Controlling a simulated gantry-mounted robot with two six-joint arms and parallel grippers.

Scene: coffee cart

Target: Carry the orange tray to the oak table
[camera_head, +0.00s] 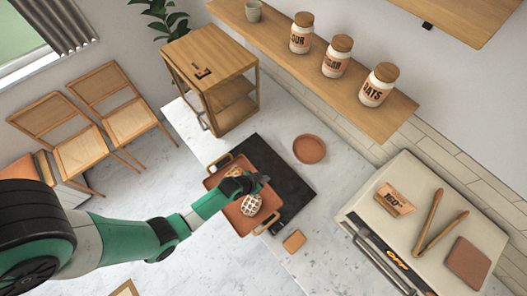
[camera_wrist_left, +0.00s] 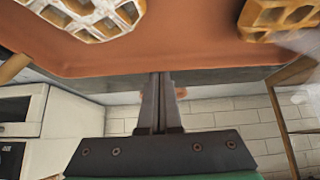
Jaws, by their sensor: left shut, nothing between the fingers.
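The orange tray (camera_head: 270,207) lies on a dark slab on the white counter, a wooden handle at each end; waffles (camera_head: 251,204) rest in it. My left gripper (camera_head: 264,179) reaches over the tray from the left, fingers near its far long edge. In the left wrist view the tray (camera_wrist_left: 200,45) fills the top with two waffles (camera_wrist_left: 82,14) partly shown. The closed fingers (camera_wrist_left: 160,80) are at its rim with nothing between them; I cannot tell if they touch it. My right gripper is not in view. I cannot identify the oak table for certain.
The dark slab (camera_head: 290,178) is under the tray. A terracotta plate (camera_head: 309,149) lies behind it, a small orange block (camera_head: 294,241) in front. A wooden shelf unit (camera_head: 211,68) stands at the back left, a cream appliance (camera_head: 355,205) at right. Two chairs (camera_head: 115,113) stand left.

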